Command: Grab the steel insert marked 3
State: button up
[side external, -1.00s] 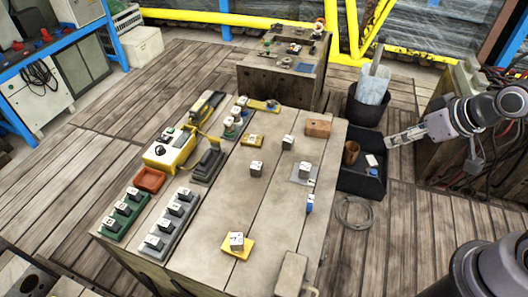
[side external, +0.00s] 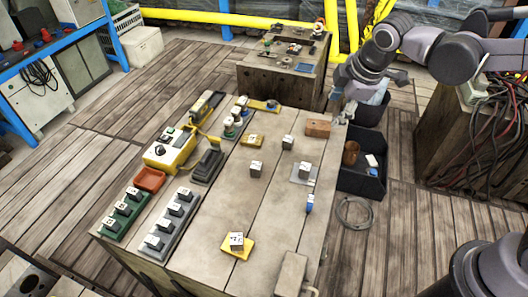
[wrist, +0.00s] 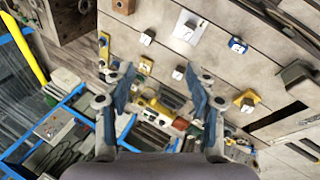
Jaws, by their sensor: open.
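Several grey steel cubes with white marked tops are on the wooden bench; their markings are too small to read, so I cannot tell which is the 3. In the side view, one cube (side external: 256,169) stands mid-bench, another (side external: 288,142) behind it, and one (side external: 305,171) on a grey plate. Another cube (side external: 236,240) sits on a yellow base near the front. More sit in a grey rack (side external: 160,250) and a green rack (side external: 112,231). My gripper (side external: 343,112) is above the bench's far right corner, open and empty. The wrist view shows its spread fingers (wrist: 158,82) above the bench.
A brown block (side external: 317,128) is near my gripper. A black tray (side external: 372,187) and a black bucket (side external: 368,112) stand right of the bench. The bench's centre has free room.

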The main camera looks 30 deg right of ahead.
jog(key=w+a+f+n+g+h, duration=0.1)
jog(key=w+a+f+n, duration=0.6)
jog(key=a, duration=0.3)
jog(key=n+h, duration=0.1)
jog(key=n, duration=0.7)
send_near(256, 165)
jog(key=x, duration=0.4)
jog(key=shift+w+f, duration=0.2)
jog(key=shift+w, duration=0.3)
jog(key=shift+s+x, duration=0.2)
jog(key=shift+x, duration=1.15)
jog(key=shift+s+x, duration=0.2)
jog(key=shift+x, duration=1.15)
jog(key=shift+d+f, duration=0.1)
jog(key=shift+f, duration=0.05)
grip_shut()
